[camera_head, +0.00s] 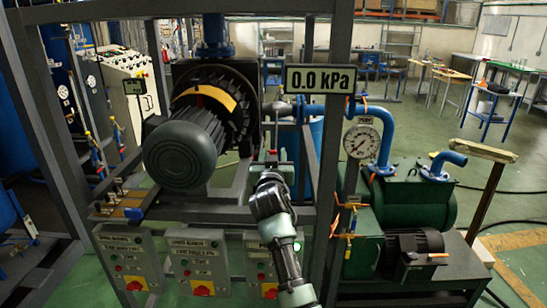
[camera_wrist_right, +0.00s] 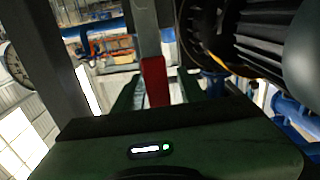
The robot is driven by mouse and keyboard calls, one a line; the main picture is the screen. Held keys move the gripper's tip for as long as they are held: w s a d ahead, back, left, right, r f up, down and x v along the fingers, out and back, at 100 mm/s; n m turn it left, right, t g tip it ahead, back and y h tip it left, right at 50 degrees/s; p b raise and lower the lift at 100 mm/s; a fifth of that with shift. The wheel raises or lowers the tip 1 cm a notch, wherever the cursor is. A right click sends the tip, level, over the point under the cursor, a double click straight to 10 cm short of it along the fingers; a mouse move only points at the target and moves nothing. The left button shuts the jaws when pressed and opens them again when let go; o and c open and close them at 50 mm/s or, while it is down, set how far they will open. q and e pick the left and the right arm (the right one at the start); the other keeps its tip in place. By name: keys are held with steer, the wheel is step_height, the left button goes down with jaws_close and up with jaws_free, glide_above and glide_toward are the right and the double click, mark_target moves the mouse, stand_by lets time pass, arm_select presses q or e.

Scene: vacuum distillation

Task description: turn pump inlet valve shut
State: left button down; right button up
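The red valve handle (camera_wrist_right: 155,82) shows in the right wrist view as an upright red bar below a grey post. It lies in line with the space between the fingers of my right gripper (camera_wrist_right: 157,92). My left gripper is not in view.
A dark motor (camera_head: 181,153) is left of my right gripper. A frame post (camera_head: 329,150) stands close on its right, with a gauge (camera_head: 361,141) beyond. The display (camera_head: 320,79) reads 0.0 kPa. Grey control boxes (camera_head: 198,254) hang below. A green pump (camera_head: 415,200) stands at right.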

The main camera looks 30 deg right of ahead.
steer(key=shift+w+f, duration=0.1)
steer(key=shift+f, duration=0.1)
steer(key=b+v, duration=0.2)
steer(key=v, duration=0.6)
stand_by(0.4)
